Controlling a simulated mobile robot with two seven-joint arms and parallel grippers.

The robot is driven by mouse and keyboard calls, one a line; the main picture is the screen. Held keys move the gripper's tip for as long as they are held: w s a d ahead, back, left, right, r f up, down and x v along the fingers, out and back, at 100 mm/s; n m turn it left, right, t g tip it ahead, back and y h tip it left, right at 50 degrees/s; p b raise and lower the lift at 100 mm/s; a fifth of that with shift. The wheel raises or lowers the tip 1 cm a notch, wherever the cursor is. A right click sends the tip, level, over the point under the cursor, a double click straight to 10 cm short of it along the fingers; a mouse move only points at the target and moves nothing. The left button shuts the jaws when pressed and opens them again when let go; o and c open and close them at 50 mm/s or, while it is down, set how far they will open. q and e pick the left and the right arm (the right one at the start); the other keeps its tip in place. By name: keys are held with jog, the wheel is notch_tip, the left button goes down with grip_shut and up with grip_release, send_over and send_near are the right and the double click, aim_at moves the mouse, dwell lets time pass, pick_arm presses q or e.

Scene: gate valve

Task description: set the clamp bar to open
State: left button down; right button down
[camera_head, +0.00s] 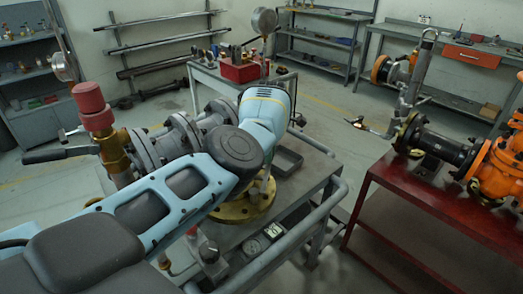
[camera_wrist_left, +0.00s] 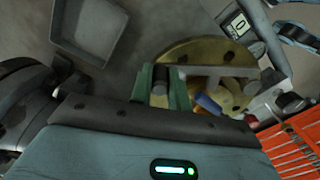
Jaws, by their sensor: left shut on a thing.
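My left arm reaches across the middle of the head view, and its gripper (camera_head: 262,188) is low over a round yellow flange (camera_head: 236,213), mostly hidden behind my arm. In the left wrist view my left gripper (camera_wrist_left: 161,88) has its green-padded fingers close together, shut on a part in front of the brass-coloured flange (camera_wrist_left: 185,50). A grey bar (camera_wrist_left: 222,71), which looks like the clamp bar, runs right from the fingers across the flange. The held end is mostly hidden between the fingers. My right gripper is not in view.
A grey tray (camera_wrist_left: 88,28) and a small meter (camera_wrist_left: 236,25) lie near the flange. Grey flanged pipework (camera_head: 182,133) with a red-capped brass valve (camera_head: 95,112) stands left. A red bench (camera_head: 415,205) with orange valves is right. Open floor lies between benches.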

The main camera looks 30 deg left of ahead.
pick_arm(q)
jog(key=shift+w+d+m, duration=0.15)
jog(key=shift+d+m, duration=0.35)
jog(key=shift+d, duration=0.1)
jog(key=c, duration=1.6)
grip_release()
notch_tip(320, 180, up, 8)
jog(key=shift+p, duration=0.4)
jog(key=shift+f, duration=0.2)
